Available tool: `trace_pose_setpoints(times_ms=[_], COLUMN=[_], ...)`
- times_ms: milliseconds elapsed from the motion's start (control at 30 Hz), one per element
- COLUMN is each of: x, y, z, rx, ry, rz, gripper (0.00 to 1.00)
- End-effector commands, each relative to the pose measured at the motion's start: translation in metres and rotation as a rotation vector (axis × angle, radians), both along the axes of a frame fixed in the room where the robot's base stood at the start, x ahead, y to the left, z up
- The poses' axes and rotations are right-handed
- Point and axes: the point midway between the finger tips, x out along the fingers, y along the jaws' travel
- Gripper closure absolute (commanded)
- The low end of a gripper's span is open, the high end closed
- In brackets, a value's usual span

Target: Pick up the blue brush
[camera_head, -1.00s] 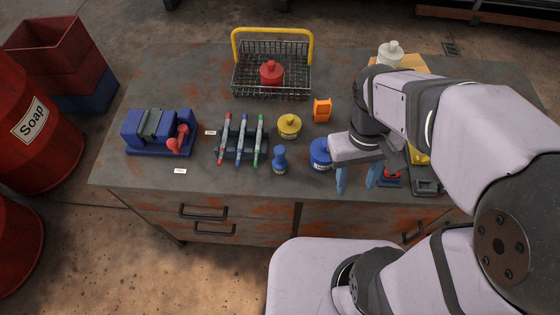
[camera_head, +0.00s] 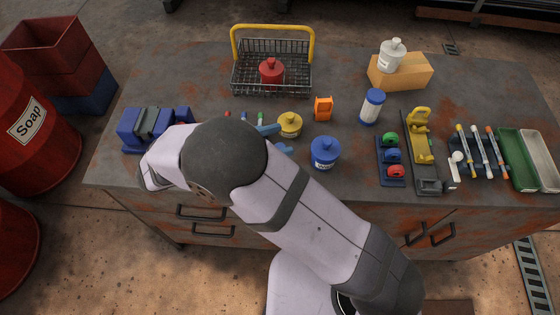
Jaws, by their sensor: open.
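No blue brush can be made out for certain. A rack (camera_head: 484,170) at the right holds several slim upright tools with coloured parts; at this size I cannot tell whether one is a blue brush. The marker rack at the left is mostly hidden behind my arm, with only a few coloured marker tips (camera_head: 245,116) showing. My gripper (camera_head: 276,140) is open, its light blue fingers pointing right, left of the blue jar (camera_head: 325,153) and close to the yellow jar (camera_head: 290,125). The small blue knobbed item near the front edge is not visible.
A wire basket (camera_head: 240,75) with a red jar (camera_head: 271,72) stands at the back. The blue vise-like block (camera_head: 135,128) is partly covered by my arm.

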Motion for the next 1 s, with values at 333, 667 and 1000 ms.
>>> trace_pose_setpoints(times_ms=[333, 667, 1000], x=[-0.013, -0.013, -0.003], y=[0.047, 0.046, 0.033], z=[-0.038, -0.080, -0.079], rx=[-0.148, -0.141, -0.142], ry=[-0.040, -0.040, -0.039], rz=[0.153, 0.150, 0.149], gripper=[0.57, 0.57, 0.57])
